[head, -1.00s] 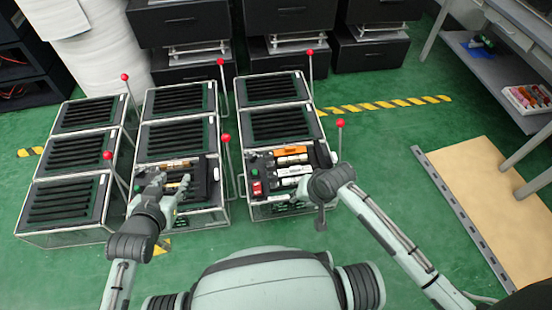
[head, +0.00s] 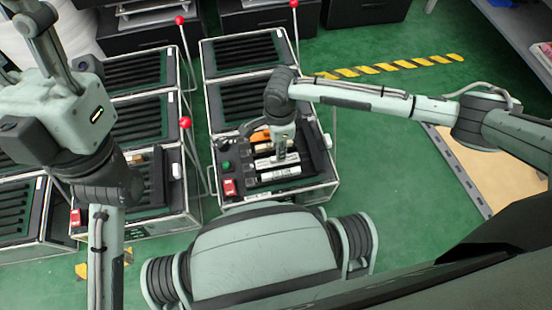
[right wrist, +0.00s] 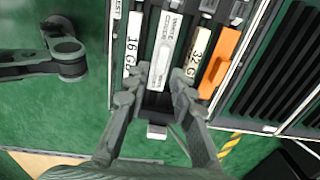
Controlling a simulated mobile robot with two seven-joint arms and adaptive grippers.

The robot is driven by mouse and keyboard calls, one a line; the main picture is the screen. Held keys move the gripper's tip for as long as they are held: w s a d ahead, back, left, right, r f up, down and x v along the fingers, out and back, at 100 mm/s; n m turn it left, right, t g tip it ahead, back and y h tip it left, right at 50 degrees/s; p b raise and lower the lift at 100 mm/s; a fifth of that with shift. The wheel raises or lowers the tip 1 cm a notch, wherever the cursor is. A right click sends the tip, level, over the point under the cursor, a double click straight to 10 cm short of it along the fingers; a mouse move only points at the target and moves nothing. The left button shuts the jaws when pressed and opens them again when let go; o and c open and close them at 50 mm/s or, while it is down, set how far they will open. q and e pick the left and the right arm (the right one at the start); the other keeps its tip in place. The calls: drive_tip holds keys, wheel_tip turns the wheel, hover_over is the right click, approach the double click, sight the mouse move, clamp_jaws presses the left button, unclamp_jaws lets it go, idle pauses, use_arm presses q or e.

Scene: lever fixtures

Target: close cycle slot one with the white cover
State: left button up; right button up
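The front right fixture (head: 322,186) holds an orange bar, black bars and white bars, with a red switch (head: 229,187) and a green button (head: 226,167). My right gripper (head: 280,160) points down at the white bars. In the right wrist view, the right fingertips (right wrist: 161,73) straddle the long white cover (right wrist: 166,42), whose label is only partly readable. I cannot tell whether they press on it. Bars marked 16 G and 32 G flank it. My left gripper (head: 50,70) is raised near the camera at upper left; its fingertips are unclear.
An orange bar (right wrist: 219,63) lies beside the 32 G bar. Left fixtures are partly hidden by my left arm. Green floor (head: 400,140) with a striped strip (head: 390,68) lies to the right.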

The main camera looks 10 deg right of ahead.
sight(294, 158)
drive_tip(key=f, duration=0.1)
drive_tip(key=f+b, duration=0.1)
drive_tip(key=f, duration=0.1)
drive_tip(key=f+b, duration=0.1)
drive_tip(key=shift+w+a+f, duration=0.15)
drive_tip(key=shift+a+f, duration=0.15)
drive_tip(key=shift+f, duration=0.05)
clamp_jaws()
drive_tip(key=shift+r, duration=0.1)
